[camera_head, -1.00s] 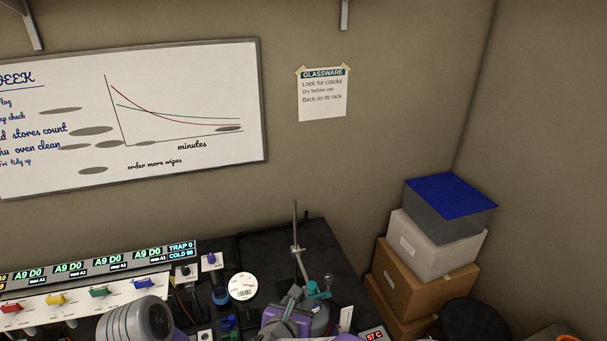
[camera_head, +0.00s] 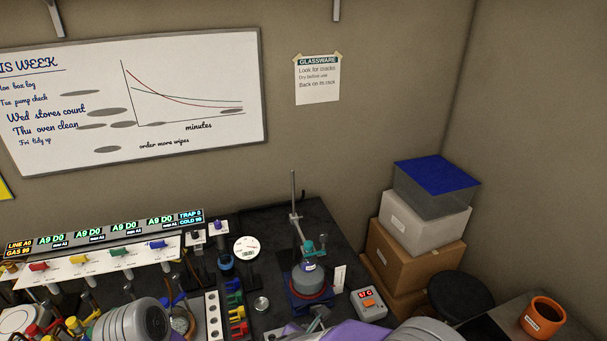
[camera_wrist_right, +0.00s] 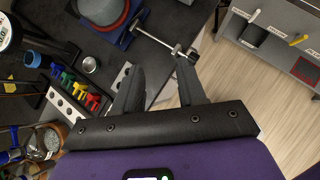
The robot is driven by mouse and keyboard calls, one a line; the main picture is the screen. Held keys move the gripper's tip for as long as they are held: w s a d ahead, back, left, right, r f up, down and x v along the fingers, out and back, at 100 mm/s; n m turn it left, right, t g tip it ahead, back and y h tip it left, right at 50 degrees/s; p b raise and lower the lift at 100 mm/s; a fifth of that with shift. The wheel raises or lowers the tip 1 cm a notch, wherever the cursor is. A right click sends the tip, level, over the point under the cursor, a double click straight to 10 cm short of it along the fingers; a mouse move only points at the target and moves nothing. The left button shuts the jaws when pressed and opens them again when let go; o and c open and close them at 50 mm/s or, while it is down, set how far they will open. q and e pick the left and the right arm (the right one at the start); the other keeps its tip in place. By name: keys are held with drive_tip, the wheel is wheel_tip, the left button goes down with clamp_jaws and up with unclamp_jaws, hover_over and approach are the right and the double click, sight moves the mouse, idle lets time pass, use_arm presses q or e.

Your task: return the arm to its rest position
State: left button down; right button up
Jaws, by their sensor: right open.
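My right gripper (camera_wrist_right: 160,66) is open in the right wrist view, its two dark fingers spread apart. A thin metal rod with a dark end (camera_wrist_right: 185,52) shows near the fingertips; I cannot tell whether it touches them. In the head view the purple and grey right arm (camera_head: 375,334) is at the bottom edge, in front of the bench. A grey rounded link of my left arm (camera_head: 130,325) is at the bottom left; my left gripper is out of view.
A flask (camera_head: 308,273) sits on a blue-based stirrer beside a stand rod (camera_head: 294,195). A red-display box (camera_head: 369,304), coloured clips (camera_head: 236,312) and a valve panel (camera_head: 105,262) are around. Stacked boxes (camera_head: 415,255), a black stool (camera_head: 461,293) and an orange pot (camera_head: 543,316) stand right.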

drive_tip(key=s+d+f+m+g+y+b, duration=0.2)
drive_tip(key=s+f+m+b, duration=0.2)
drive_tip(key=f+m, duration=0.6)
drive_tip(key=s+d+f+m+g+y+b, duration=0.2)
drive_tip(key=s+d+f+m+y+b, duration=0.1)
drive_tip(key=s+f+m, duration=0.5)
drive_tip(key=s+d+f+m+g+y+b, duration=0.2)
drive_tip(key=s+f+m, duration=0.4)
drive_tip(key=f+m, duration=0.8)
wheel_tip(320, 180, down, 4)
drive_tip(key=g+b, duration=0.1)
drive_tip(key=b, duration=0.1)
drive_tip(key=shift+d+y+b, duration=0.2)
drive_tip(key=shift+y+b, duration=0.2)
drive_tip(key=shift+f, duration=0.1)
